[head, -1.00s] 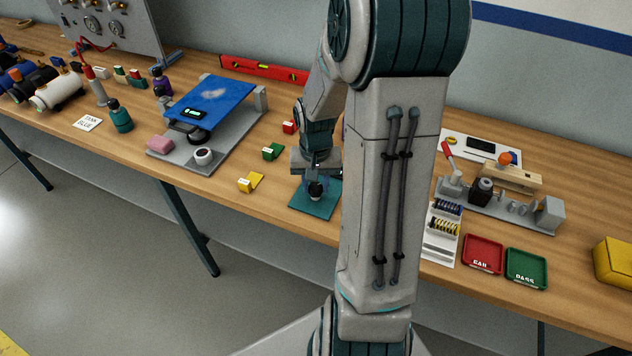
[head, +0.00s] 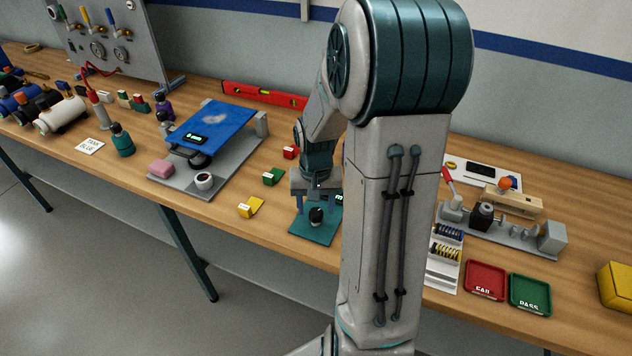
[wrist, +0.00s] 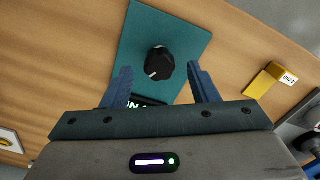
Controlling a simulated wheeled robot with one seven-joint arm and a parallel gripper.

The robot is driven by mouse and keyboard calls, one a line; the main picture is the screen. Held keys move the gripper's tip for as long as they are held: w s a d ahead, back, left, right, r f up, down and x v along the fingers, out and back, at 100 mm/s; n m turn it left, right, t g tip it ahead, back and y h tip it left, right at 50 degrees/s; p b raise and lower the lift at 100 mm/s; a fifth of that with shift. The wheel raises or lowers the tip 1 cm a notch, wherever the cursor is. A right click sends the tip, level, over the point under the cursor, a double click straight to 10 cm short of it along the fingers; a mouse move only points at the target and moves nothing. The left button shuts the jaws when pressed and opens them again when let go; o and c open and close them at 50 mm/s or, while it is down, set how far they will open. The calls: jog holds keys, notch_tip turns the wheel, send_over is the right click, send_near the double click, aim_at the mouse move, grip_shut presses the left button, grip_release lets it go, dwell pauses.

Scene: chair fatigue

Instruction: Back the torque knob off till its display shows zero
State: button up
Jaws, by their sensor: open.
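The torque knob (wrist: 159,63) is black and round with a white pointer mark, on a teal plate (wrist: 190,40) lying on the bench. In the wrist view its pointer faces the lower left. The knob also shows in the head view (head: 316,215). A small dark display (wrist: 147,101) with greenish lit characters is partly hidden by my gripper, so its reading is cut off. My gripper (wrist: 158,72) is open above the plate, its blue fingers apart on either side of the knob and not visibly touching it. In the head view my gripper (head: 316,205) hangs over the plate.
Yellow (head: 251,207), green (head: 274,177) and red (head: 290,152) blocks stand left of the plate. A blue-topped stand (head: 213,127) is farther left. Right of my arm are a grey fixture (head: 500,232), a red tray (head: 486,279) and a green tray (head: 530,293).

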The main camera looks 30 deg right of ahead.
aim_at(315, 211)
notch_tip(315, 211, up, 12)
jog(key=shift+r+b, duration=0.15)
jog(key=shift+b, duration=0.2)
dwell(0.4)
jog(key=s+a+r+n+t, duration=0.1)
jog(key=s+a+n+t, duration=0.2)
jog(key=s+a, duration=0.9)
jog(key=shift+s+r+n, duration=0.4)
jog(key=shift+n, duration=0.8)
jog(key=shift+c, duration=0.3)
